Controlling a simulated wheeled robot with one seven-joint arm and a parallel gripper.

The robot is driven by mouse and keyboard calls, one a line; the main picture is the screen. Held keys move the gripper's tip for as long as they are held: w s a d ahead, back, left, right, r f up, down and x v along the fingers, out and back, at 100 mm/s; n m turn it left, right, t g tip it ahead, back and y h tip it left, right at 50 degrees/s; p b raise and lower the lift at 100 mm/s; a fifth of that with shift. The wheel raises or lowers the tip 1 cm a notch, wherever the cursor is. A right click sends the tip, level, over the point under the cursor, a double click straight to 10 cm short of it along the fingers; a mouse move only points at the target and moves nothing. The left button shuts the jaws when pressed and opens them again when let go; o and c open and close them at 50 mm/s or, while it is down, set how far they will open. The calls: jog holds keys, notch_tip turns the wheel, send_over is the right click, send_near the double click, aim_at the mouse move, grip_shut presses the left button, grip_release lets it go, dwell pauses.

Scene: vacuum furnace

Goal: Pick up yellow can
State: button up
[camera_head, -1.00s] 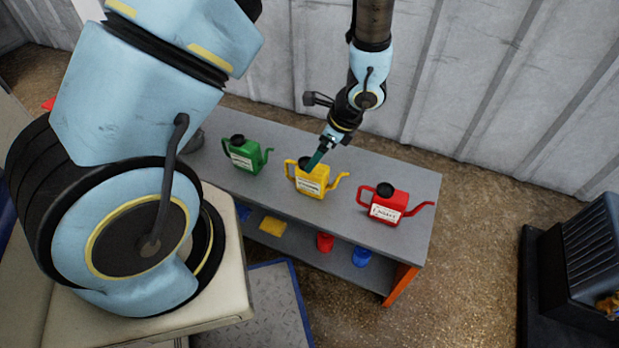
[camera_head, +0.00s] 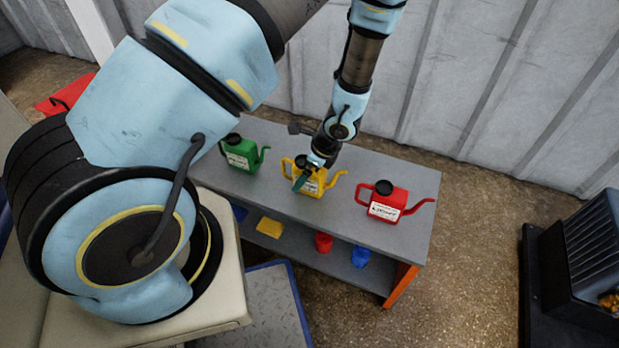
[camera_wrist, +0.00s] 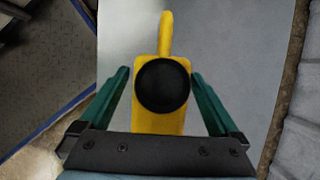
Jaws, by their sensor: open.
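The yellow can (camera_head: 316,186) stands upright on the grey shelf top between a green can and a red can. It has a black cap, a white label and a spout pointing right. My gripper (camera_head: 304,177) is over it from above, with a green finger in front of its label side. In the wrist view the yellow can (camera_wrist: 152,122) lies between the two open green fingers of my gripper (camera_wrist: 160,92), with its black cap toward the camera and its spout pointing up in the picture. Small gaps show on both sides of the can.
The green can (camera_head: 240,153) stands left and the red can (camera_head: 392,204) right on the shelf unit's top (camera_head: 408,176). Small yellow, red and blue items lie on the lower shelf. A corrugated wall (camera_head: 510,80) rises behind, and a dark machine (camera_head: 585,255) stands at right.

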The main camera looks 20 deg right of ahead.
grip_shut()
dwell(0.7)
